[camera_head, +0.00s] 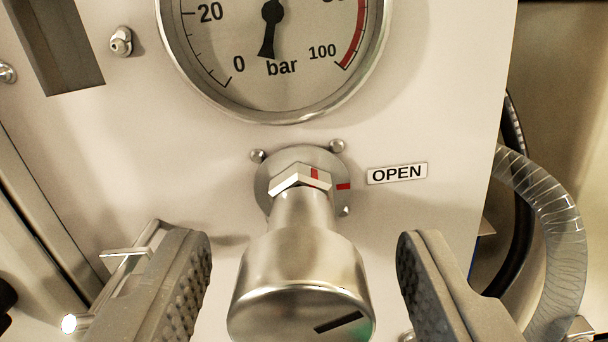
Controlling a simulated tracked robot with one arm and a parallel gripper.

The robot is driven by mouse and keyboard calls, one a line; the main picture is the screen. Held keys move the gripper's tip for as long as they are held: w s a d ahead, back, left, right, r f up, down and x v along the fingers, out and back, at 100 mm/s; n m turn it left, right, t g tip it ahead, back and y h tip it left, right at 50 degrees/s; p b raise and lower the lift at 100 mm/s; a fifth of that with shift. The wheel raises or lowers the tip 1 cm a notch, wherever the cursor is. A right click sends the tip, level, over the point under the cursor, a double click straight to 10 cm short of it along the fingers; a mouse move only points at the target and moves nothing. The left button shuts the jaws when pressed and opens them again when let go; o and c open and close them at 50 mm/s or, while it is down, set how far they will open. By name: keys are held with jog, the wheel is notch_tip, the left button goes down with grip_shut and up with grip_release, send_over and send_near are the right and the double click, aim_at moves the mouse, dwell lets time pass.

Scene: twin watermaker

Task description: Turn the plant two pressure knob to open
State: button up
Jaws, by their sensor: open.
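The pressure knob (299,285) is a round steel knob on a stem, sticking out from a pale panel in the lower middle. A dark slot mark shows on its front face, at lower right. Behind it a hex collar (300,179) carries a red mark near its top, and another red mark sits on the round flange to the right. An OPEN label (397,173) is to the right of the flange. My gripper (303,285) is open, with one ribbed finger on each side of the knob. Gaps show between both fingers and the knob. No plant number is visible.
A round bar gauge (275,60) is above the knob, its top cut off. A clear ribbed hose (550,225) and a dark hose run past the panel's right edge. A metal handle (125,265) is at lower left, beside the left finger.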

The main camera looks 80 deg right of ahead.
jog(key=shift+d, duration=0.9)
